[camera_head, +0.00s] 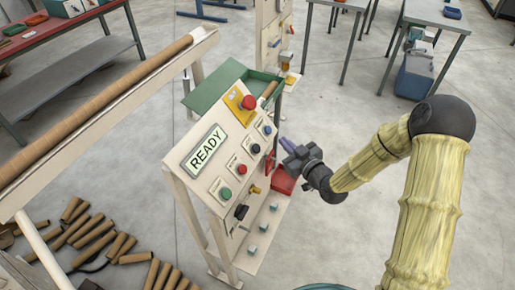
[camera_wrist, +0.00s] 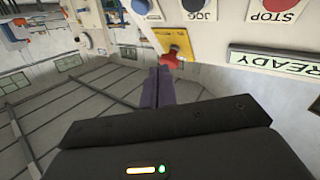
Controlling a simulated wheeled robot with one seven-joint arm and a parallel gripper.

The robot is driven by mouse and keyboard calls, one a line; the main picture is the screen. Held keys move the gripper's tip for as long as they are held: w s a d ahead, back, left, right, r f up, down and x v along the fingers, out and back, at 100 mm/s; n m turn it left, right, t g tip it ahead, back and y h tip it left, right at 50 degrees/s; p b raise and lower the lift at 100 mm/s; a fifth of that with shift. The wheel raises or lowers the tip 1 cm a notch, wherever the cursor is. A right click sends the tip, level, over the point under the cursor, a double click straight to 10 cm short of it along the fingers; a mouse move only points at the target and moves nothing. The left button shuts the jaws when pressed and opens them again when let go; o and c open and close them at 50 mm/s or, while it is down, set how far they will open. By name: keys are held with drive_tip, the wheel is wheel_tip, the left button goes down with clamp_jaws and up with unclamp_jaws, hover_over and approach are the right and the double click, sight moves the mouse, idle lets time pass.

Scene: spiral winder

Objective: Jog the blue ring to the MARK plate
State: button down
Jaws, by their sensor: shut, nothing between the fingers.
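A cream control console (camera_head: 215,155) carries a READY sign and a row of buttons. In the wrist view a black button (camera_wrist: 192,5) sits by the JOG label (camera_wrist: 198,16), with a red button (camera_wrist: 285,4) by STOP and a blue button (camera_wrist: 140,6) on the other side. My gripper (camera_head: 284,142) is shut and empty, beside the console's right side. In the wrist view its closed purple-grey fingers (camera_wrist: 158,88) point toward the console, near a red part on a yellow plate (camera_wrist: 172,56). I cannot make out the blue ring or the MARK plate.
A long brown tube (camera_head: 95,95) lies on a beam left of the console. Several short cardboard tubes (camera_head: 90,238) lie on the floor at lower left. A red tray (camera_head: 284,181) is below my gripper.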

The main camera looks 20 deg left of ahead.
sight(256, 148)
drive_tip(key=a+f+b, duration=0.3)
drive_tip(key=a+f, duration=0.2)
drive_tip(key=a, duration=0.1)
drive_tip(key=shift+w+a+f+b, duration=0.25)
drive_tip(key=shift+b, duration=0.15)
drive_tip(key=shift+a+f, duration=0.1)
idle(1.8)
drive_tip(key=shift+a+f+b, duration=0.15)
drive_tip(key=shift+a+b, duration=0.05)
drive_tip(key=shift+b, duration=0.3)
drive_tip(key=shift+a+f+b, duration=0.3)
drive_tip(key=shift+a+b, duration=0.05)
drive_tip(key=shift+b, duration=0.1)
idle(0.6)
drive_tip(key=shift+d+r, duration=0.55)
drive_tip(key=shift+d, duration=0.1)
